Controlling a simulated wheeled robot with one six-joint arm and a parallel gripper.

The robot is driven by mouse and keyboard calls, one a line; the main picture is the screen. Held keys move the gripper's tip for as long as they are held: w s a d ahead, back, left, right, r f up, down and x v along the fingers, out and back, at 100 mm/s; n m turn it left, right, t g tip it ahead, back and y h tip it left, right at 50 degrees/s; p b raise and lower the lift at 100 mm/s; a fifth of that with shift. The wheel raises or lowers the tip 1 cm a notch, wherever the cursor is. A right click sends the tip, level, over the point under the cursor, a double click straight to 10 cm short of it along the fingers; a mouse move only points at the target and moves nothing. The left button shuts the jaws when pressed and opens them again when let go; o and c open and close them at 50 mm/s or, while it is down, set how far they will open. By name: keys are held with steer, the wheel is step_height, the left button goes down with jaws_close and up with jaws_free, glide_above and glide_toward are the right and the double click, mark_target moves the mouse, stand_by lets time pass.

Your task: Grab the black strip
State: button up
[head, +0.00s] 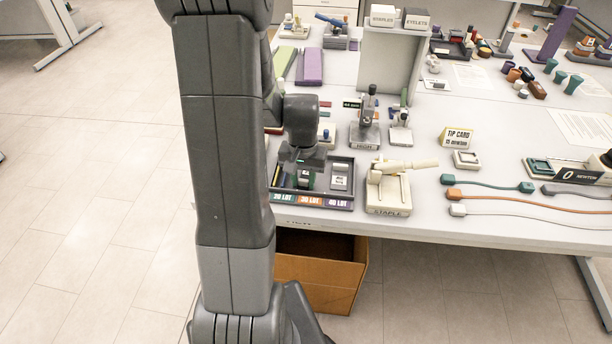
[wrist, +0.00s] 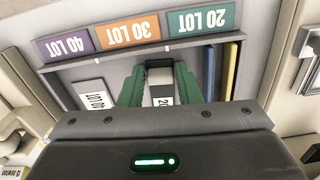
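The dark tray (wrist: 85,72) holds a group of upright strips in its 20 LOT side. The strips are to the right of the fingers in the wrist view. In the head view my gripper (head: 305,180) is over the tray (head: 343,201), and the black strip cannot be made out.
A white card (wrist: 93,95) lies in the tray's other compartment. A cream stapler (head: 390,190) stands right of the tray, and small devices (head: 366,130) stand behind it. The table's front edge is close to the tray. An open cardboard box (head: 320,270) is below.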

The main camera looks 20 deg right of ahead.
steer(key=c, duration=0.4)
steer(key=shift+c, duration=0.2)
steer(key=shift+r, duration=0.15)
